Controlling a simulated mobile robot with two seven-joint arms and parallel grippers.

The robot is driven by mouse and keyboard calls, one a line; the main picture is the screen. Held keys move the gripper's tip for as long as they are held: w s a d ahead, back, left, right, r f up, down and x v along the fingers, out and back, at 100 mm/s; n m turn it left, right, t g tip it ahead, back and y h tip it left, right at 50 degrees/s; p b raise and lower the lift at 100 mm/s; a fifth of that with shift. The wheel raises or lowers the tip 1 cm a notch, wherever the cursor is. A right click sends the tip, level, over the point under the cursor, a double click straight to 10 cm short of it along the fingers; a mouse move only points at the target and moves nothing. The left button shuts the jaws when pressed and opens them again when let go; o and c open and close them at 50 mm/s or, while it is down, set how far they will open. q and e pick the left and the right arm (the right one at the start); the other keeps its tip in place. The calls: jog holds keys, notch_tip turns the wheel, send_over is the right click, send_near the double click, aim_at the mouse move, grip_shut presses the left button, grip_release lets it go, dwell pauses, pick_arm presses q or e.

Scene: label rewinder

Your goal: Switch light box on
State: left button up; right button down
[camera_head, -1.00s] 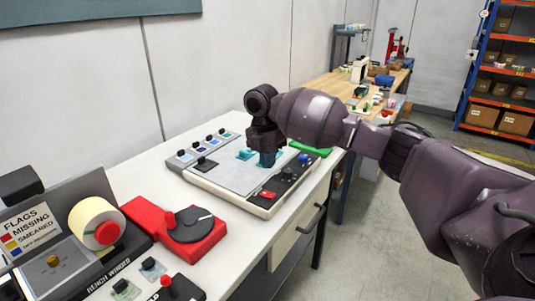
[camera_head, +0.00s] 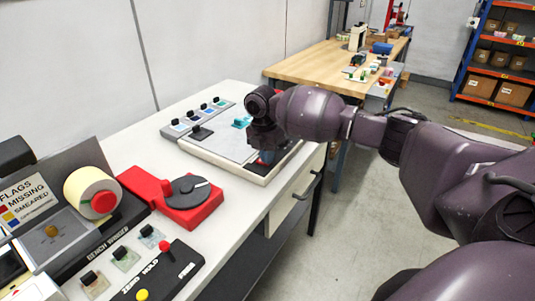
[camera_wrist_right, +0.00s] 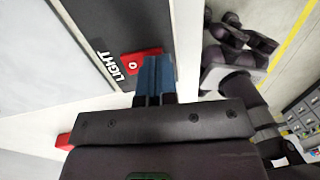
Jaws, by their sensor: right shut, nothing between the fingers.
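The light box (camera_head: 212,146) lies on the white bench, with a pale panel and a dark control strip along its near right side. In the right wrist view, the strip (camera_wrist_right: 92,18) carries the word LIGHT beside a red switch (camera_wrist_right: 132,66) marked 0. My right gripper (camera_head: 267,158) is over the strip in the head view and hides the switch there. Its blue fingers (camera_wrist_right: 153,80) are shut and empty, and overlap one end of the red switch in the wrist view. I cannot tell whether they touch it. My left gripper is out of view.
A red base with a dark disc (camera_head: 184,200), a label roll (camera_head: 92,192) and a black box with a red knob (camera_head: 160,272) stand nearer on the bench. A wooden table (camera_head: 305,69) stands behind. The floor to the right is clear.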

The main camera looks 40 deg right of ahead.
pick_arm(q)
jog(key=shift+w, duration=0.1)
pick_arm(e)
jog(key=shift+s+f, duration=0.1)
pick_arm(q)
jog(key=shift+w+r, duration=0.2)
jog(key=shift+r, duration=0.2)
pick_arm(e)
jog(key=shift+w+a+r, duration=0.15)
jog(key=shift+w, duration=0.25)
jog(key=shift+w+a+r, duration=0.1)
jog(key=shift+w, duration=0.25)
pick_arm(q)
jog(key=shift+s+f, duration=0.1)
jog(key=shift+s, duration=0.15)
pick_arm(e)
jog(key=shift+r, duration=0.1)
